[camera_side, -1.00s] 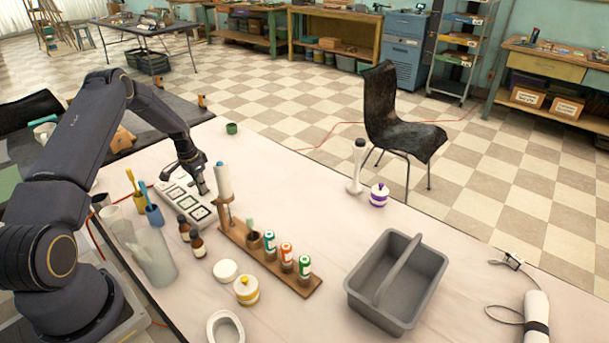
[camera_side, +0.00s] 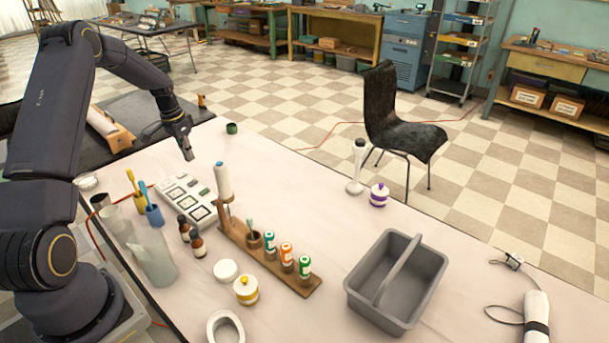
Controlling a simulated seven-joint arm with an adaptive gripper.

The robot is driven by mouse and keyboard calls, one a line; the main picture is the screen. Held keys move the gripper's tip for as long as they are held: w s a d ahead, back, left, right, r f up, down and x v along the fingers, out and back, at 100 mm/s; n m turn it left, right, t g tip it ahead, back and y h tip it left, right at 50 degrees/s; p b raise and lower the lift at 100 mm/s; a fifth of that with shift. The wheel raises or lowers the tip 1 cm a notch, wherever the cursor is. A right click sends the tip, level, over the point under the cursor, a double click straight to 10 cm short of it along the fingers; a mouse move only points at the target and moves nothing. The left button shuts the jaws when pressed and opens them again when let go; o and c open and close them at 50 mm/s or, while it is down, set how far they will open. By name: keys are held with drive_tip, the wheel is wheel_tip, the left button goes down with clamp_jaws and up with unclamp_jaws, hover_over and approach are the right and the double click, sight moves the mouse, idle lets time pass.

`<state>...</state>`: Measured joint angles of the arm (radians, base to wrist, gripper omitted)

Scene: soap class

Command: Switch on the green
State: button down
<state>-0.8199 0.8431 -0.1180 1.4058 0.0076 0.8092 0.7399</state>
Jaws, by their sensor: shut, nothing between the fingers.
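A white switch panel (camera_side: 172,208) lies on the table left of the wooden rack. It carries several dark-framed square switches and small dark-green parts along its far right side. The parts are too small to tell which switch is the green one or whether it is on. My gripper (camera_side: 188,158) is above and beyond the panel's far end, apart from it, pointing down. Its fingers are shut and empty.
Right of the panel stands a wooden rack (camera_side: 235,228) with a tall white tube (camera_side: 223,182) and several small bottles. Cups with brushes (camera_side: 153,213) and brown bottles (camera_side: 197,243) crowd its left. A grey caddy (camera_side: 425,280) stands at right. The table's middle is clear.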

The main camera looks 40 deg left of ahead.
sight(207, 189)
drive_tip(key=shift+r, duration=0.15)
drive_tip(key=shift+w+a+r, duration=0.15)
drive_tip(key=shift+w, duration=0.6)
drive_tip(key=f, duration=0.4)
drive_tip(key=w+f, duration=0.1)
drive_tip(key=f, duration=0.9)
drive_tip(key=shift+w, duration=0.35)
drive_tip(key=shift+w+f, duration=0.15)
drive_tip(key=shift+f, duration=0.15)
drive_tip(key=shift+s, duration=0.2)
